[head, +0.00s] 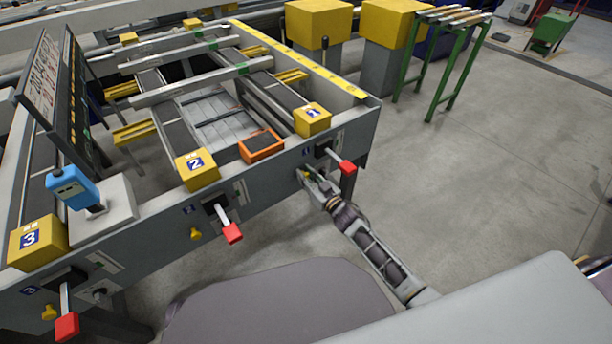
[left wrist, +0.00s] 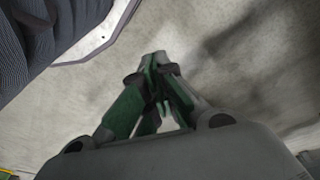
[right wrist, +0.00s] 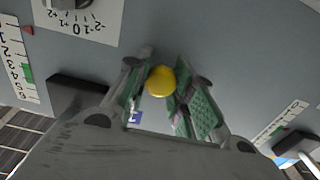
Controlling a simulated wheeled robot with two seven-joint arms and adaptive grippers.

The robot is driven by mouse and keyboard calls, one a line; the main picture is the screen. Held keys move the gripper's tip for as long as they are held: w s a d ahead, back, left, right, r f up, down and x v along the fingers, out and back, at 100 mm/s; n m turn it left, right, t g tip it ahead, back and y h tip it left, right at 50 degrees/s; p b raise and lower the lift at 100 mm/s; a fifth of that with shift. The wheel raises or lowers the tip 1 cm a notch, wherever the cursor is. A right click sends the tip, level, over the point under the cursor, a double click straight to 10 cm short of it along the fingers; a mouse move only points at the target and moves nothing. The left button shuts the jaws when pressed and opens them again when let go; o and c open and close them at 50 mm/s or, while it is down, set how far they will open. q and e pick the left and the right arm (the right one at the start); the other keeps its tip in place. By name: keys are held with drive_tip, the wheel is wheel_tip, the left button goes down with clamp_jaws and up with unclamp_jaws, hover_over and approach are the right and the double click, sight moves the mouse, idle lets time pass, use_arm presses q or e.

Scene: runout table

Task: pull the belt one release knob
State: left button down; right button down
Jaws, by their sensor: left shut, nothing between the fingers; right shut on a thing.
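The belt one release knob is a small yellow ball knob (right wrist: 161,81) on the grey front panel. It shows in the right wrist view between the fingers of my right gripper (right wrist: 160,92), which is shut on it. In the head view this gripper (head: 308,180) is at the panel below the yellow box marked 1 (head: 312,120), left of a red-ended lever (head: 347,167); it mostly hides the knob there. My left gripper (left wrist: 158,65) shows in the left wrist view, shut and empty above the floor.
Similar yellow knobs for belt two (head: 195,234) and belt three (head: 49,312) sit beside red-ended levers (head: 232,233) (head: 67,327). An orange tray (head: 262,146) and a blue device (head: 72,187) stand along the table's front edge. Open floor (head: 480,180) lies to the right.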

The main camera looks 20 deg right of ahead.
drive_tip(key=shift+s+d+p, duration=0.15)
drive_tip(key=shift+s+p, duration=0.3)
use_arm(q)
drive_tip(key=shift+s+a+f, duration=0.1)
drive_tip(key=shift+a+f, duration=0.1)
drive_tip(key=shift+f, duration=0.8)
drive_tip(key=shift+a+f, duration=0.2)
drive_tip(key=shift+f, duration=0.75)
use_arm(e)
drive_tip(key=shift+s+d+f, duration=0.1)
drive_tip(key=shift+s, duration=0.2)
use_arm(q)
drive_tip(key=shift+s, duration=0.1)
use_arm(e)
drive_tip(key=c, duration=1.2)
unclamp_jaws()
drive_tip(key=shift+s+d, duration=0.1)
drive_tip(key=shift+s, duration=0.1)
drive_tip(key=v, duration=1.1)
drive_tip(key=shift+s, duration=0.35)
drive_tip(key=shift+d, duration=0.1)
